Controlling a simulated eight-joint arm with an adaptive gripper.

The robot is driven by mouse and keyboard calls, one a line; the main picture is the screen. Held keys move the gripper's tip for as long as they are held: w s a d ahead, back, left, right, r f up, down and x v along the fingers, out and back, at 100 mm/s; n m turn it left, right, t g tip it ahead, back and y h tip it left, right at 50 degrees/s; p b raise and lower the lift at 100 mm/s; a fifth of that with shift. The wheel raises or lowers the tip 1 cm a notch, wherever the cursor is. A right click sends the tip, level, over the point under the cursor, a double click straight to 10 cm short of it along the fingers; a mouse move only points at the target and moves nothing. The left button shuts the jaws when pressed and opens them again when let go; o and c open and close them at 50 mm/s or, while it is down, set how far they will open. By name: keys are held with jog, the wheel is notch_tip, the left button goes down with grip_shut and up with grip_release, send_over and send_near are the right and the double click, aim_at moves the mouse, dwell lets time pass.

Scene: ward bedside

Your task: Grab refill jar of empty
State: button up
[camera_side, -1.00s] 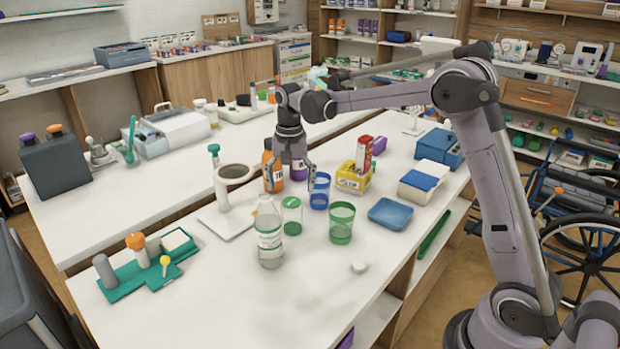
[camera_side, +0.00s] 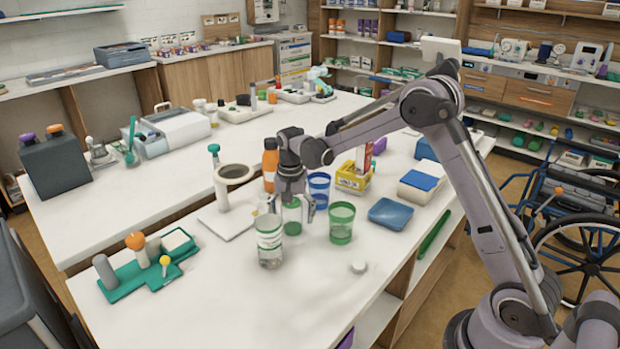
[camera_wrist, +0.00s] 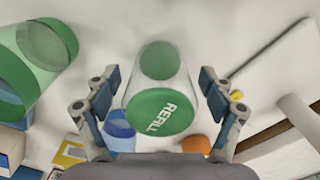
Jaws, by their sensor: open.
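The refill jar (camera_side: 291,222) is a clear jar with green on it, standing on the white table and partly hidden by my gripper in the side view. In the wrist view the jar (camera_wrist: 160,110) shows a green lid lettered "REFILL", between my two fingers with a gap on each side. My gripper (camera_side: 292,208) is open and low around the jar in the side view; its fingers (camera_wrist: 160,92) frame the jar in the wrist view. No contact with the jar is visible.
A green cup (camera_side: 342,224) is to the right, a blue cup (camera_side: 319,188) and an orange bottle (camera_side: 270,165) behind. A blue tray (camera_side: 390,214) lies further right. The front table is mostly clear.

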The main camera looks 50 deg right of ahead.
jog(key=shift+f, duration=0.55)
jog(key=c, duration=1.2)
jog(key=shift+c, duration=0.2)
jog(key=shift+r, duration=0.1)
